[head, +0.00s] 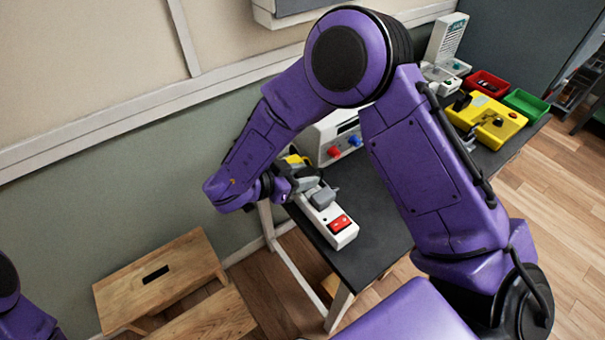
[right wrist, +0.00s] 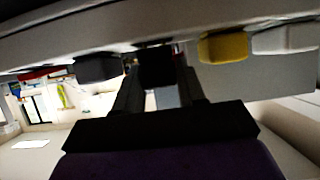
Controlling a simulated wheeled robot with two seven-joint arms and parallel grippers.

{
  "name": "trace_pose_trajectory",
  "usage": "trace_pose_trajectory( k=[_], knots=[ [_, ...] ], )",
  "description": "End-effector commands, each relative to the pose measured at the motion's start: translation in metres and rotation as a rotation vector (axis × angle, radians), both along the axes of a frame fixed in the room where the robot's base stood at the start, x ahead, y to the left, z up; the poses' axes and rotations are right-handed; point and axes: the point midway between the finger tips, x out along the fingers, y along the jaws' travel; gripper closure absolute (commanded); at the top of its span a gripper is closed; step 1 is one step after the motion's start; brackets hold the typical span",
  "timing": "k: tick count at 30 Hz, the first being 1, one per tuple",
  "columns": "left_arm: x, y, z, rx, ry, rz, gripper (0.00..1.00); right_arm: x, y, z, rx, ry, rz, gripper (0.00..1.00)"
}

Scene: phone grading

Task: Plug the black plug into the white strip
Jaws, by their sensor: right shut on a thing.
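The white strip (head: 336,232) lies on the dark table in the head view, with a red switch (head: 341,223) at its near end. In the right wrist view it runs across the top, upside down. My right gripper (head: 298,172) is over the strip's far part, shut on the black plug (right wrist: 157,66). The plug's upper edge in the wrist view is at the strip; I cannot tell if it is fully seated. A dark grey plug (head: 322,196) sits on the strip beside it, and a yellow plug (right wrist: 223,47) is on the other side. My left gripper is out of view.
A white plug (right wrist: 285,39) is beyond the yellow one. A white box with red and blue knobs (head: 334,140) stands behind the strip. A yellow device (head: 487,118), a red bin (head: 487,84) and a green bin (head: 526,104) are farther right. A wooden stool (head: 160,275) is on the floor.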

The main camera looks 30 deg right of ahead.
Motion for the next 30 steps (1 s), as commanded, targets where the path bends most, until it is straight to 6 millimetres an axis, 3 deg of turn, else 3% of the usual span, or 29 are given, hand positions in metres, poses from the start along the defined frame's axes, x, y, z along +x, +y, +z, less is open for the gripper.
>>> trace_pose_trajectory(
  k=[30],
  knots=[
    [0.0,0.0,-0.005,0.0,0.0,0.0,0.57,0.0,0.0,-0.017,0.001,0.001,0.0,0.99]
  ],
)
